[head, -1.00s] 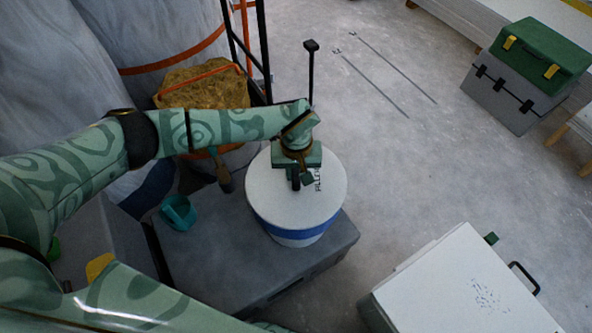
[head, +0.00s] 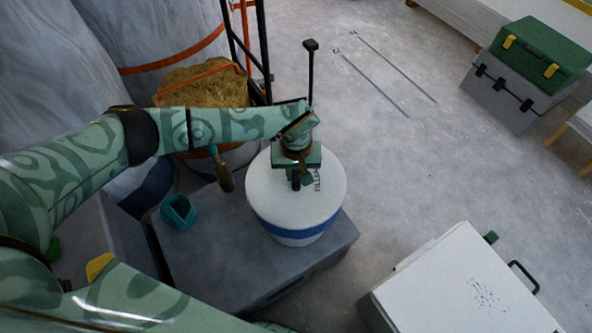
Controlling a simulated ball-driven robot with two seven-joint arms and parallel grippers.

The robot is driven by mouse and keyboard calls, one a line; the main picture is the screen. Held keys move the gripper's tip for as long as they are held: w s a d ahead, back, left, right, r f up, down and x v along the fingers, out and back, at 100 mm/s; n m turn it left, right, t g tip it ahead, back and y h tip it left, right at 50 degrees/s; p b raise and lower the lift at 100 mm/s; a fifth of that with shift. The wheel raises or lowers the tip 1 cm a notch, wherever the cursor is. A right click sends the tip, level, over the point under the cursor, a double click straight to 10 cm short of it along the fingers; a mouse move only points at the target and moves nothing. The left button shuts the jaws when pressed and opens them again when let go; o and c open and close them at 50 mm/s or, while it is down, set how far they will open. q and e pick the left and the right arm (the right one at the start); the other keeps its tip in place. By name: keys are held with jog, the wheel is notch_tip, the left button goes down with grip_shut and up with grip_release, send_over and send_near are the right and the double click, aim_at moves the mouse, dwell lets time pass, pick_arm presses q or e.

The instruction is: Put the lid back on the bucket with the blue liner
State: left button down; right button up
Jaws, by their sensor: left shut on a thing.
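A round white lid (head: 316,207) covers the top of a white bucket with a blue band (head: 293,233) on a low grey box. I cannot tell whether the lid is fully seated, and the inside of the bucket is hidden. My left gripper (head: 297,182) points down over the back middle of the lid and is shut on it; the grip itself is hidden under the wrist. My right gripper is not in view; part of my other arm crosses the lower left.
The grey box (head: 215,258) also carries a teal ring-shaped object (head: 178,212). A brush-like tool (head: 222,172) stands behind it. A white-topped case (head: 462,283) stands at the lower right. A green and grey toolbox (head: 520,85) is at the far right. The floor between is clear.

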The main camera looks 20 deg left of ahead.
pick_arm(q)
jog(key=c, duration=1.7)
grip_release()
jog(key=o, duration=0.5)
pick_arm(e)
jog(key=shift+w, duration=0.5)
pick_arm(q)
jog(key=o, duration=0.5)
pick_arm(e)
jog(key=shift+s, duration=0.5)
